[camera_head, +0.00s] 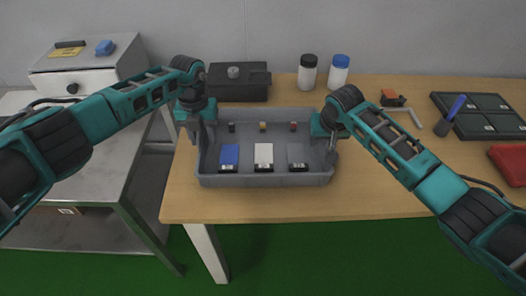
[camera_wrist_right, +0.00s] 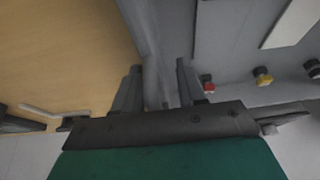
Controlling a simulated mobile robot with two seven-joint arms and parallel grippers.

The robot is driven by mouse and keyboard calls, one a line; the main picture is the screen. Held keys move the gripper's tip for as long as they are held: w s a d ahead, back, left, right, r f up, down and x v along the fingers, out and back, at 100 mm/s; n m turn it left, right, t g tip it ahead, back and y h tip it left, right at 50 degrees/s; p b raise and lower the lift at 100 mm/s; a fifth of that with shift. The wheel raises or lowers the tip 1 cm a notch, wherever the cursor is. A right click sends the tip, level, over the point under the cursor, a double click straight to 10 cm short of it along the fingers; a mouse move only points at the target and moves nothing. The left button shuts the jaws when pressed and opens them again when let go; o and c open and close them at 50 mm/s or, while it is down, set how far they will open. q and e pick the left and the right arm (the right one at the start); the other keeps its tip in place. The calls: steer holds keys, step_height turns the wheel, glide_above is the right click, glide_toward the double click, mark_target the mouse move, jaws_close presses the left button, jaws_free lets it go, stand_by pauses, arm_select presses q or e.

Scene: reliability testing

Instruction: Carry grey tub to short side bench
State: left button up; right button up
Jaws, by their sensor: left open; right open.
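The grey tub (camera_head: 265,181) sits on the wooden table. It holds a blue, a white and a grey block, with small black, yellow and red knobs along its far side. My left gripper (camera_head: 198,138) is open at the tub's left wall; whether its fingers straddle the rim is hard to tell. My right gripper (camera_head: 329,146) is open at the right wall. In the right wrist view, the right gripper (camera_wrist_right: 156,84) has its fingers on either side of the tub wall (camera_wrist_right: 149,45). The short side bench (camera_head: 100,165), grey metal, stands left of the table.
A white box with a knob (camera_head: 90,82) stands at the back of the bench; the bench's front top looks clear. A black case (camera_head: 237,90) and two bottles (camera_head: 307,74) (camera_head: 339,75) stand behind the tub. A black tray (camera_head: 485,115) and red item (camera_head: 510,160) lie right.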

arm_select(q)
step_height(320, 180, up, 11)
steer(key=shift+f, duration=0.1)
arm_select(e)
steer(key=v, duration=1.2)
arm_select(q)
steer(key=shift+d, duration=0.15)
arm_select(e)
steer(key=shift+d, duration=0.1)
